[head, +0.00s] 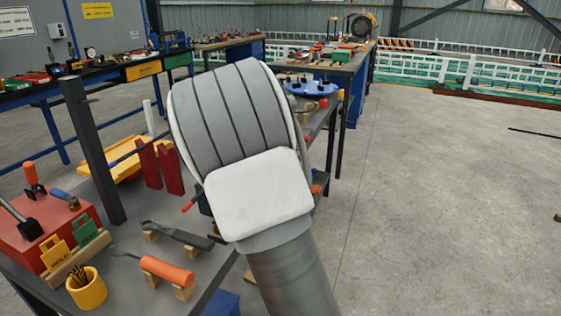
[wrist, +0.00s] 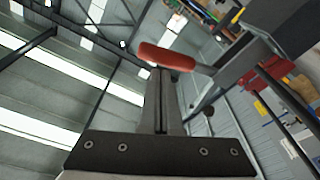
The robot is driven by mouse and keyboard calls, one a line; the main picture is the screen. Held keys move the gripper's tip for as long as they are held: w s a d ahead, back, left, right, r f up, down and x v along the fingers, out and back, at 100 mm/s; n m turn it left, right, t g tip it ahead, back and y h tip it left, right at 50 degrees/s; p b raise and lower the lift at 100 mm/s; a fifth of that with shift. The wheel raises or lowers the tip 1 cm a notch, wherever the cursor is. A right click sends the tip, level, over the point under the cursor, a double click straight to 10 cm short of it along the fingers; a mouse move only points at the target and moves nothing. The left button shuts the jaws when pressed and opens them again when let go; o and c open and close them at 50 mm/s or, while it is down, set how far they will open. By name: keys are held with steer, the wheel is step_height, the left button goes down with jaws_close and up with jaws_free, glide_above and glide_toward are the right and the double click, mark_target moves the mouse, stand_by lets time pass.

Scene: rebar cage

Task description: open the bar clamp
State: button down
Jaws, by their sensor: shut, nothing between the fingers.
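My gripper (wrist: 160,76) shows in the wrist view with its two dark fingers shut together and nothing between them. A red-orange handle (wrist: 167,57) lies across the view just at the fingertips; I cannot tell whether they touch it. A grey piece joins the handle on the right toward a thick dark bar (wrist: 245,62), which looks like part of the bar clamp. In the head view my arm hides the gripper and most of what is behind it. A small red tip (head: 190,204) shows at the arm's left edge; I cannot tell whether it belongs to the clamp.
A dark upright post (head: 93,150) stands on the near bench. The bench also holds a red box (head: 45,235), a yellow cup (head: 86,289), an orange-handled tool (head: 167,271) and dark red uprights (head: 159,167). The floor (head: 430,200) on the right is mostly clear.

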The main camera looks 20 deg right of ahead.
steer(key=p+v, duration=0.2)
steer(key=v, duration=1.3)
steer(key=shift+s+a+p, duration=0.2)
steer(key=shift+p, duration=0.1)
steer(key=shift+w, duration=0.1)
steer(key=s+a+r+n+g+y, duration=0.1)
steer(key=s+a+r+g+y, duration=0.15)
steer(key=a+y, duration=0.95)
steer(key=s+d+n+g+y, duration=0.1)
steer(key=s+g, duration=0.2)
steer(key=s, duration=0.7)
steer(key=s+d+n+g, duration=0.1)
steer(key=s+d+g, duration=0.15)
steer(key=s, duration=0.65)
step_height(320, 180, up, 21)
steer(key=s+g+p, duration=0.1)
steer(key=p, duration=1.9)
steer(key=shift+a, duration=0.2)
